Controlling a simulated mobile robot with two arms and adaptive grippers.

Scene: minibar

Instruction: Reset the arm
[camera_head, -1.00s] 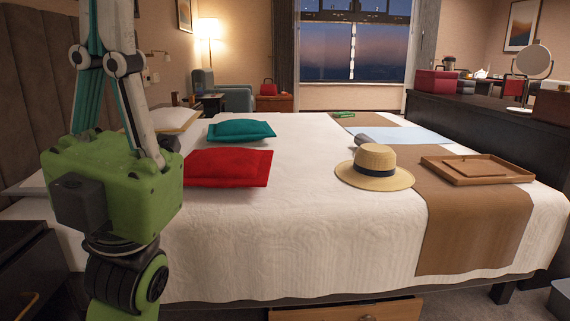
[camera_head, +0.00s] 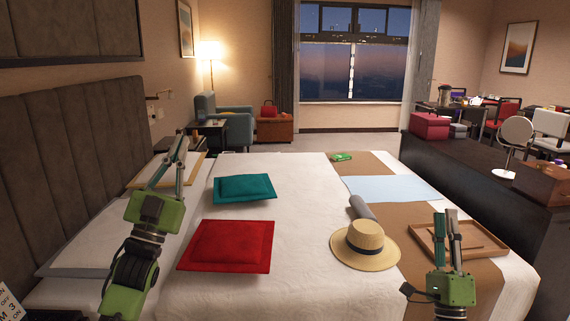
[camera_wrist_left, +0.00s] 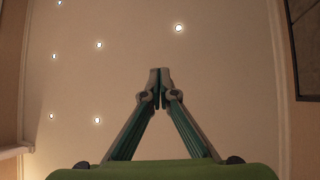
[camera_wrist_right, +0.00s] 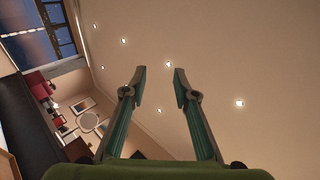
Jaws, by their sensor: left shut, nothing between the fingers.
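My left gripper (camera_head: 181,140) stands raised above the left side of the bed, fingers pointing up. In the left wrist view its fingertips (camera_wrist_left: 159,75) meet, with nothing between them and the ceiling behind. My right gripper (camera_head: 447,215) also points up, at the right side of the bed, in front of the wooden tray (camera_head: 425,243) in the picture. In the right wrist view its fingertips (camera_wrist_right: 158,75) are apart and the gap is empty.
The white bed (camera_head: 300,210) carries a red cushion (camera_head: 228,245), a teal cushion (camera_head: 244,188), a straw hat (camera_head: 364,245) and a grey roll (camera_head: 362,207). A dark counter (camera_head: 480,180) runs along the right. The padded headboard (camera_head: 70,155) is at left.

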